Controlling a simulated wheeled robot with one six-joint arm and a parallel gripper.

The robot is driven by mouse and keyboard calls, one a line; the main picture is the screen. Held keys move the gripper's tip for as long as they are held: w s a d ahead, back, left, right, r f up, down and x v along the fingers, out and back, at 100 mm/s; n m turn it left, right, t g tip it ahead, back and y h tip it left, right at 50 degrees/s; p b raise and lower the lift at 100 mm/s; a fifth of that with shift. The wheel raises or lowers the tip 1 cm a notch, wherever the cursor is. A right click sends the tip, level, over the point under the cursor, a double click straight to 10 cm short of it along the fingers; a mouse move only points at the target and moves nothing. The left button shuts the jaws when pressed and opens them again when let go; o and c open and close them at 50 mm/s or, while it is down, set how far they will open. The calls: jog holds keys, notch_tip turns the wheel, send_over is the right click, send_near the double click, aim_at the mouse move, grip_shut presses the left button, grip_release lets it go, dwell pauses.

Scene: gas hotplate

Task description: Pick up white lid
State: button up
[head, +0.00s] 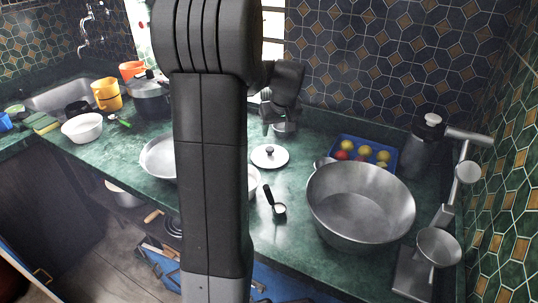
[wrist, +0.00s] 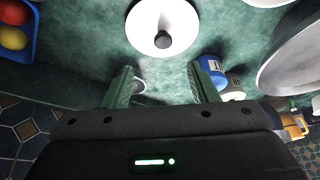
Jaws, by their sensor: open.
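The white lid (head: 269,156), round with a dark knob, lies on the green counter in the head view. In the wrist view the white lid (wrist: 150,38) is at the top centre, beyond my fingertips, and its black knob shows clearly. My gripper (wrist: 160,77) is open and empty, with one finger on each side and bare counter between them. In the head view my gripper (head: 281,108) is behind the lid, near the tiled wall, partly hidden by my arm. It is apart from the lid.
A large metal pot (head: 361,205) and a blue tray (head: 390,169) of red and yellow fruit stand right of the lid. A black-handled ladle (head: 279,210) lies in front. In the wrist view a blue container (wrist: 211,69) is beside the right finger.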

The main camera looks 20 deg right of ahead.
send_over(270, 149)
jog(key=s, duration=0.3)
jog(key=f, duration=0.6)
jog(key=shift+w+d, duration=0.15)
jog(key=shift+w, duration=0.1)
jog(key=shift+p+x, duration=0.55)
jog(key=shift+x, duration=2.15)
jog(key=shift+w+r, duration=0.1)
jog(key=shift+c, duration=0.2)
jog(key=c, duration=1)
